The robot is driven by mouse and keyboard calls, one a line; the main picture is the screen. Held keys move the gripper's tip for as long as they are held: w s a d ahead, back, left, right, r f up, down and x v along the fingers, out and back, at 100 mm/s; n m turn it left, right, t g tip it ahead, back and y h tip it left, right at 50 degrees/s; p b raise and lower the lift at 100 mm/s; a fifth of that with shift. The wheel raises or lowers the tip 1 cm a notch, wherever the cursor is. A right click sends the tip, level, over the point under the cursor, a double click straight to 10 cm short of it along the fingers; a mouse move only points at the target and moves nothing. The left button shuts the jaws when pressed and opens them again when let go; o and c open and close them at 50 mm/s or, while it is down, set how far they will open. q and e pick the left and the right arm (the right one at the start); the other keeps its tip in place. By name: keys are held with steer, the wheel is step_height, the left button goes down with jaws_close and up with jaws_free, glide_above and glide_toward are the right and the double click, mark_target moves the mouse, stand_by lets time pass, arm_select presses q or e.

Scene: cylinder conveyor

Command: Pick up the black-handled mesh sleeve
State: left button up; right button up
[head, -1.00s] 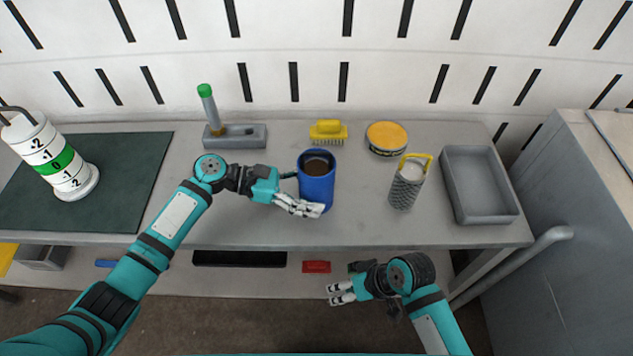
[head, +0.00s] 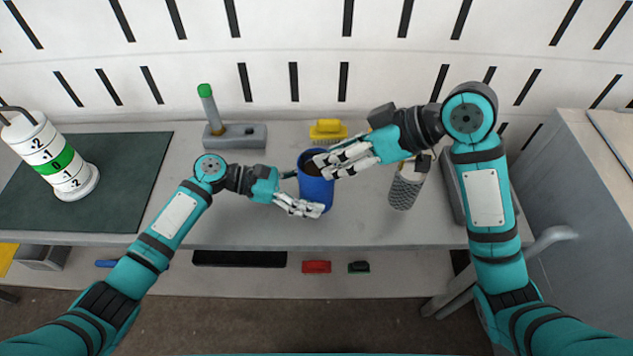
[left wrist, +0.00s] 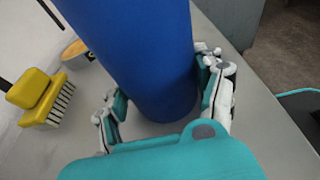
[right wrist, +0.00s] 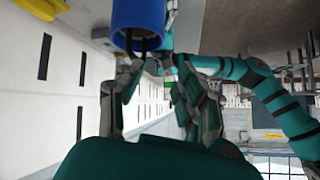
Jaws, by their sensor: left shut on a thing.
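A blue cylinder (head: 316,193) stands upright on the bench, its top dark inside. A black loop-like handle (right wrist: 137,42) shows at its rim in the right wrist view; any mesh inside the cylinder is hidden. My left gripper (head: 310,209) is shut around the cylinder's lower part, with a finger on each side in the left wrist view (left wrist: 165,95). My right gripper (head: 328,167) is open at the cylinder's top, partly covering the rim, and its fingers are spread in the right wrist view (right wrist: 160,85). A separate grey mesh sleeve (head: 404,192) stands to the right, its top partly hidden by my right arm.
A yellow brush (head: 327,130) lies behind the cylinder. A grey block with a green-topped post (head: 207,105) stands back left. A numbered white cylinder (head: 60,165) is on the dark mat (head: 110,190).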

mark_target(315, 153)
steer(key=w+d+n+g+y, duration=0.4)
steer(key=w+d+n, duration=0.1)
steer(key=d, duration=0.2)
steer(key=shift+m, duration=0.3)
steer(key=x, duration=1.1)
steer(key=shift+w+a+f, duration=0.15)
steer(key=shift+w+a, duration=0.1)
steer(key=shift+a, duration=0.1)
jaws_close()
